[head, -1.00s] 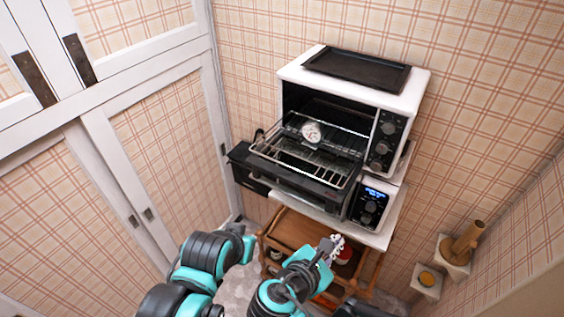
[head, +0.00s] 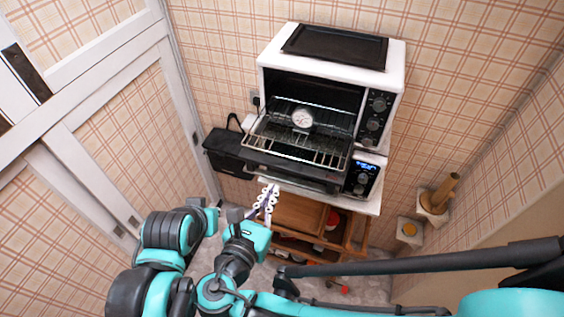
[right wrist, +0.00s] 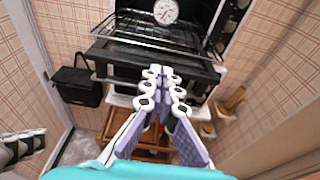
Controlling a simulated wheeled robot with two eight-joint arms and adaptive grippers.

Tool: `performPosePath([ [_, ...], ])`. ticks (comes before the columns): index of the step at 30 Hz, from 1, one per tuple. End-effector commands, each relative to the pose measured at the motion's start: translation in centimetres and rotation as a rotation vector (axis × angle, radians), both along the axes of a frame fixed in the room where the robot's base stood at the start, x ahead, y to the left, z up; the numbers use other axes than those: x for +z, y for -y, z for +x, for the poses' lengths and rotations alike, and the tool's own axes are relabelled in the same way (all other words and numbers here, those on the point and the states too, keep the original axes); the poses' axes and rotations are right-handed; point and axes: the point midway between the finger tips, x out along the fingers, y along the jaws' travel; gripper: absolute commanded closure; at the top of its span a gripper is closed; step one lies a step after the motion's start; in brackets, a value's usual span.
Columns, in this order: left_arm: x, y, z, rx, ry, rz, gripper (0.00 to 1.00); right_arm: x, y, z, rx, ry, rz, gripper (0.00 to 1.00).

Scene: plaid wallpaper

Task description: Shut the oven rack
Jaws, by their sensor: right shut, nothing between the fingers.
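The white toaster oven (head: 390,68) stands open on a shelf, its dark door (head: 290,172) folded down. The wire oven rack (head: 275,146) sticks out of the cavity above the door, with a round white dial (head: 302,118) standing on it. The rack also shows at the top of the right wrist view (right wrist: 140,38). My right gripper (head: 268,194) is shut and empty, just in front of and below the door. In the right wrist view its fingertips (right wrist: 161,72) overlap the door's front; I cannot tell if they touch. My left arm is at lower left; its gripper is not seen.
A second white appliance with a lit display (head: 366,168) sits under the oven. A black bag (head: 226,150) hangs to its left. Below is a wooden cart (head: 300,212) with items. Cabinets (head: 120,130) line the left wall; wooden-topped blocks (head: 434,200) stand at right.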

Motion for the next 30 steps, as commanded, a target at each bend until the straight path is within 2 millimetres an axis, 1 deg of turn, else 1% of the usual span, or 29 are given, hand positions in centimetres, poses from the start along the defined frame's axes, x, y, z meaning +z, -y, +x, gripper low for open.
performPosePath([
  [1, 0.1, 0.0, 0.0, 0.0, 0.0, 0.0, 1.0, -0.2, 0.5, 1.1, -0.007, 0.0, 0.001, 1.0],
  [9, 0.5, 0.0, 0.0, 0.0, 0.0, 0.0, 1.0, -1.3, 2.2, 6.5, -0.007, 0.0, 0.002, 1.0],
  [12, 0.7, 0.0, 0.0, 0.0, 0.0, 0.0, 1.0, -1.6, 2.7, 8.1, -0.005, 0.0, 0.002, 1.0],
  [15, 0.8, 0.0, 0.0, 0.0, 0.0, 0.0, 1.0, -1.9, 3.1, 9.3, -0.004, -0.001, 0.001, 1.0],
  [21, 0.9, 0.0, 0.0, 0.0, 0.0, 0.0, 1.0, -2.1, 3.4, 10.3, -0.001, 0.0, 0.002, 1.0],
  [30, 0.9, 0.0, 0.0, 0.0, 0.0, 0.0, 1.0, -2.2, 3.4, 10.4, 0.0, 0.0, 0.002, 1.0],
])
